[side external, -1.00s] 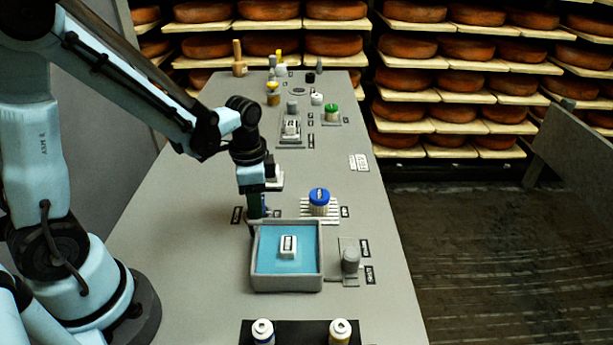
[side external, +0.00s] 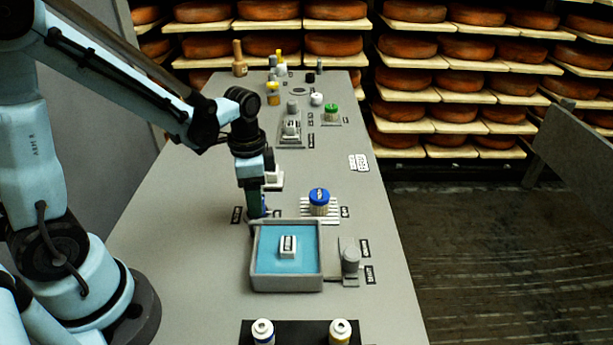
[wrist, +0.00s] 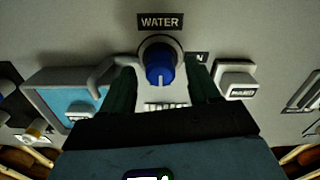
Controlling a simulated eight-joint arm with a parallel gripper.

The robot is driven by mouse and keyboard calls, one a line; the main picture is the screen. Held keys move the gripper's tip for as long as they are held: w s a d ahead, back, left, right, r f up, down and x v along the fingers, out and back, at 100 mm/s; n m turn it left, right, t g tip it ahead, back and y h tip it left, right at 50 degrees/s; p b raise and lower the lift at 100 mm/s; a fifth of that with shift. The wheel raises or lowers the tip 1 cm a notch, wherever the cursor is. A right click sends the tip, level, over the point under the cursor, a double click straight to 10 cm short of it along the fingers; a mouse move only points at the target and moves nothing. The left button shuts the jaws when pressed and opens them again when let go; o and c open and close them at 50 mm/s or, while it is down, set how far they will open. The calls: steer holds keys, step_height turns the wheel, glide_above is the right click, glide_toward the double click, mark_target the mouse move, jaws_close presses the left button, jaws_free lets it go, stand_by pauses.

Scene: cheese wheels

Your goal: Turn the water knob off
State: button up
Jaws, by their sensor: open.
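The blue water knob (wrist: 160,66) sits under the black WATER label (wrist: 160,21) in the wrist view. Its white pointer line points down in that picture. My gripper (wrist: 160,74) is open, with one dark green finger on each side of the knob. Gaps show between the fingers and the knob; I cannot tell whether either touches it lower down. In the side view my gripper (side external: 257,208) points down just behind the basin, and the knob is mostly hidden by it.
A grey basin with blue inside (side external: 256,285) stands in front of my gripper, its curved spout (wrist: 103,76) close to one finger. A blue-capped jar (side external: 319,203) on a white rack is to the right. A white button block (wrist: 237,86) is beside the other finger.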

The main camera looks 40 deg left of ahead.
step_height(320, 180, up, 10)
steer(key=shift+r, duration=0.2)
stand_by(0.3)
steer(key=s+d+n+t, duration=0.1)
steer(key=n+t, duration=0.1)
steer(key=s+d+n+t, duration=0.1)
steer(key=n+t, duration=0.1)
steer(key=s+d+n+t, duration=0.1)
steer(key=n+t, duration=0.2)
steer(key=shift+s, duration=0.2)
stand_by(1.1)
